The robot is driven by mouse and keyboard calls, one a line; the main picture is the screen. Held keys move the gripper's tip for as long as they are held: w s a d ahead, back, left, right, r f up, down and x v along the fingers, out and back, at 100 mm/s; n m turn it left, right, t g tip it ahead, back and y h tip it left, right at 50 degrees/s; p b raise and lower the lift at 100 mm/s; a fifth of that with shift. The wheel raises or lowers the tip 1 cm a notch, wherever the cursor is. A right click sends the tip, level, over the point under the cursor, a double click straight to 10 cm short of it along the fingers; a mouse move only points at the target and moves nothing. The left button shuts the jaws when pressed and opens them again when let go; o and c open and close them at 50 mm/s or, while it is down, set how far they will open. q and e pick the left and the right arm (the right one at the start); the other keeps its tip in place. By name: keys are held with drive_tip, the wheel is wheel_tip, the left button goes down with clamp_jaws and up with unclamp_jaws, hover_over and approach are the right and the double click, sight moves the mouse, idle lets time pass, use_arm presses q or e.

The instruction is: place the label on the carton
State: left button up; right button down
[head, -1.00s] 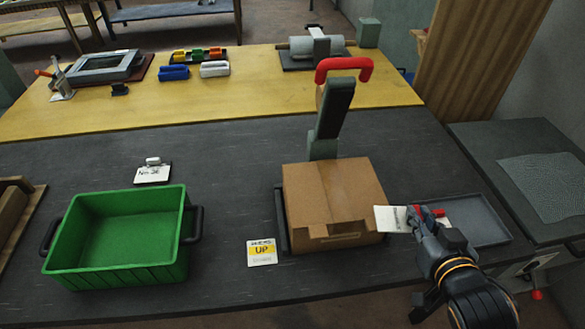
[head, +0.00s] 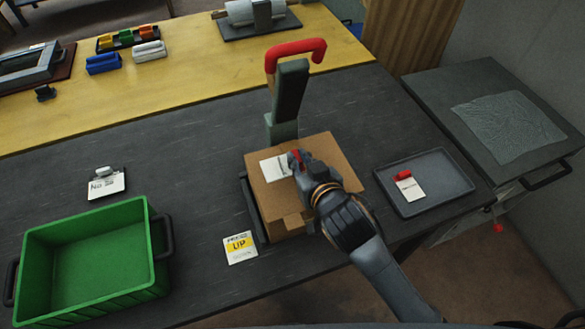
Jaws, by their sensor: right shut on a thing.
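The carton (head: 268,197) is a closed brown box on the dark bench, in the middle of the head view. A white label (head: 274,168) with small print is over the left part of its top. I cannot tell whether it lies flat on the cardboard or is just above it. My right gripper (head: 296,160) is shut on the label's right edge, above the carton, and its hand and arm hide part of the carton's right side. My left gripper is not in view.
A press with a red handle (head: 297,52) stands behind the carton. A grey tray (head: 440,195) on the right holds a red-topped white tag (head: 410,187). A yellow "UP" card (head: 240,247) and a green bin (head: 95,255) are to the left.

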sight(293, 180)
drive_tip(key=shift+w+a+f, duration=0.1)
drive_tip(key=shift+a+f, duration=0.35)
drive_tip(key=shift+f, duration=0.15)
drive_tip(key=f, duration=0.3)
drive_tip(key=shift+a+f, duration=0.1)
drive_tip(key=shift+a, duration=0.2)
drive_tip(key=shift+f, duration=0.35)
drive_tip(key=c, duration=1.3)
unclamp_jaws()
drive_tip(key=shift+c, duration=0.2)
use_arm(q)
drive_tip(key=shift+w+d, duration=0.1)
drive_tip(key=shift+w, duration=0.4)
